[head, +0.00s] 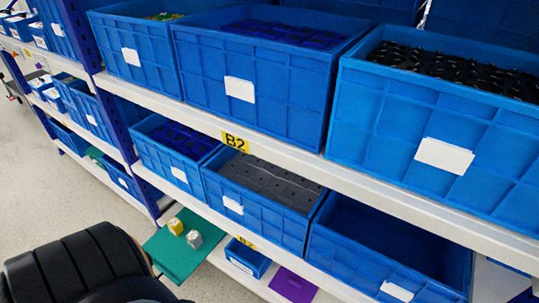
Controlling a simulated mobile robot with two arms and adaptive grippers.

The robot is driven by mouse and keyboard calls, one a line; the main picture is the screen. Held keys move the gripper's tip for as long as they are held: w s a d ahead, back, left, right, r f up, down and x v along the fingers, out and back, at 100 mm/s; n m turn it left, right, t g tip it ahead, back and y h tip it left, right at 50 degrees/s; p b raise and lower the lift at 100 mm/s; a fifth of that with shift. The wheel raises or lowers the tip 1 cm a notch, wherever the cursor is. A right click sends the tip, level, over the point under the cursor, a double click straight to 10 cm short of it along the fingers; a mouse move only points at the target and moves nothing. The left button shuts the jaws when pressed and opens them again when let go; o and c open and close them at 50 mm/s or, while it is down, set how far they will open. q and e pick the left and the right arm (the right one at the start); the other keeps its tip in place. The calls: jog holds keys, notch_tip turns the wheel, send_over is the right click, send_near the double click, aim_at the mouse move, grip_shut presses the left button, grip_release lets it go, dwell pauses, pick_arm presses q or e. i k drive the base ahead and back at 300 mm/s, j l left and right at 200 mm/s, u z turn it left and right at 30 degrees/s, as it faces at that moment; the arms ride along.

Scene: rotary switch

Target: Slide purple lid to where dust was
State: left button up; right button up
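A flat purple lid (293,284) lies at the bottom edge of the view, on the lowest visible shelf. It is to the right of a small blue bin and partly cut off by the frame. I cannot make out any dust or a mark of where it was.
A green board (186,246) sticks out past the shelf, with a yellow block (176,227) and a grey block (194,239) on it. A small blue bin (247,259) stands beside the lid. Large blue bins (260,75) fill the shelves above; floor (55,185) is open at left.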

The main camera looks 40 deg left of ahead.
aim_at(294, 288)
jog(key=u, duration=0.9)
jog(key=k+z, duration=0.15)
